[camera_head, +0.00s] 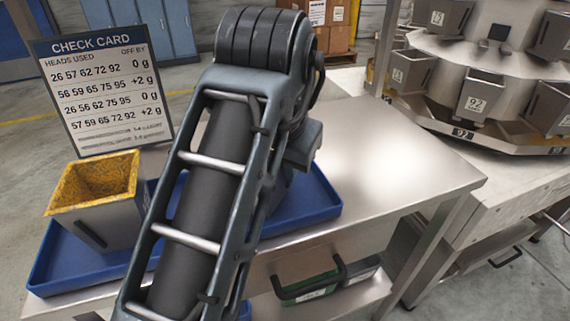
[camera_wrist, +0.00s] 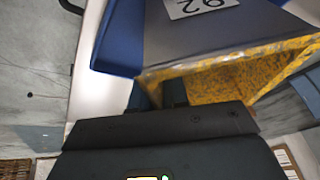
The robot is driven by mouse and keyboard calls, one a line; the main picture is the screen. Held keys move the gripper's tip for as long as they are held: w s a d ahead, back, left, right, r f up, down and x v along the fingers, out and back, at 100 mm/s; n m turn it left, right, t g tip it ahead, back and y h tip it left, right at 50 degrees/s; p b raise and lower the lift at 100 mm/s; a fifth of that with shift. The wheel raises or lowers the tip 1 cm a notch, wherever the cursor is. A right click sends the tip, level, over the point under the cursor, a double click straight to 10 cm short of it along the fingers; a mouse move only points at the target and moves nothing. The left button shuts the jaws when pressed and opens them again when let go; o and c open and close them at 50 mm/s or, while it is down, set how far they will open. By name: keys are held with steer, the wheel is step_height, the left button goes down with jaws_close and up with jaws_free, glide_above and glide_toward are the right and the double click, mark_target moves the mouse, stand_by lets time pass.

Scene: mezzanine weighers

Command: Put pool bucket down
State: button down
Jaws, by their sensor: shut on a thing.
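A grey bucket with a speckled yellow inside (camera_head: 92,222) stands upright at the left of the blue tray (camera_head: 318,212) in the head view. In the wrist view, a grey bucket with a "92" label (camera_wrist: 225,38) and the same speckled yellow inside is close in front of my gripper (camera_wrist: 165,92). My gripper is shut at its rim. The blue tray shows beside it there. I cannot tell whether both views show the same bucket, nor whether the held one touches the tray. My own arm hides the gripper in the head view.
A check card sign (camera_head: 100,92) stands behind the tray. The steel table (camera_head: 400,160) is bare to the right of the tray. Weigher hoppers (camera_head: 480,95) stand at the right. A drawer handle (camera_head: 310,283) is below the table's front.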

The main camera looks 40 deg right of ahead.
steer(key=shift+f, duration=0.1)
steer(key=c, duration=1.1)
jaws_free()
steer(key=shift+r+p, duration=0.3)
steer(key=shift+r, duration=0.15)
steer(key=p+v, duration=0.7)
steer(key=v, duration=0.4)
steer(key=shift+s+a+r+p, duration=0.15)
steer(key=shift+p, duration=0.25)
